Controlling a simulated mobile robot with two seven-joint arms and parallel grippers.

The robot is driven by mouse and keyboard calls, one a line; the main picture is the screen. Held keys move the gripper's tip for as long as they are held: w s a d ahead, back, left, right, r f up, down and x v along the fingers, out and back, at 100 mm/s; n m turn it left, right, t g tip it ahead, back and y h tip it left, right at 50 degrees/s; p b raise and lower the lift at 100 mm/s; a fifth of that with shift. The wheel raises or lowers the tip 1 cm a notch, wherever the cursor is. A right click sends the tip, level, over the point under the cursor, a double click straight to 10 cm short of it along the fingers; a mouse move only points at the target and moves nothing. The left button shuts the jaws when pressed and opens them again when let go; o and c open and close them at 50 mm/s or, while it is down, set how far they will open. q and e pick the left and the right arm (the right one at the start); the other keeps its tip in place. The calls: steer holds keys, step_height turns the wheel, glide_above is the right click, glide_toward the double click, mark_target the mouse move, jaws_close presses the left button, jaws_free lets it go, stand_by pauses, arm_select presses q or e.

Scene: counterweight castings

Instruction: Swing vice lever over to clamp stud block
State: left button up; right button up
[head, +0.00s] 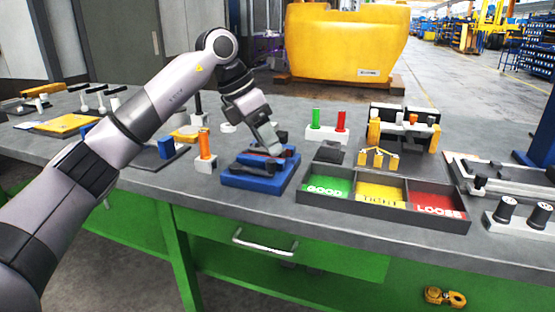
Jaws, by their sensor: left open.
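A blue vice (258,183) with dark jaws stands on the grey bench near its front edge. My left gripper (272,146) reaches down from above to the back right part of the vice, and its fingers are open. The fingers overlap the vice top in the picture, so I cannot tell if they touch the lever. A thin red part shows between the jaws, partly hidden by the gripper. The stud block and the lever cannot be told apart clearly from the dark vice parts. My right gripper does not show.
A black tray (377,214) with green GOOD, yellow and red LOOSE compartments lies right of the vice. An orange cylinder on a white block (205,150) stands close left. Green (315,119) and red (340,121) cylinders stand behind. A yellow-and-black fixture (404,128) stands back right.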

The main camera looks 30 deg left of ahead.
mark_target(271, 161)
arm_select(q)
steer(key=shift+y, duration=0.5)
steer(key=shift+w+a+f+b, duration=0.15)
steer(key=shift+w+f, duration=0.2)
steer(key=shift+f, duration=0.5)
steer(key=shift+w+a+f+b, duration=0.15)
steer(key=shift+w+f, duration=0.25)
steer(key=shift+f, duration=0.45)
steer(key=shift+w+a+f+b, duration=0.15)
steer(key=shift+w+f, duration=0.2)
steer(key=shift+f, duration=0.5)
jaws_close()
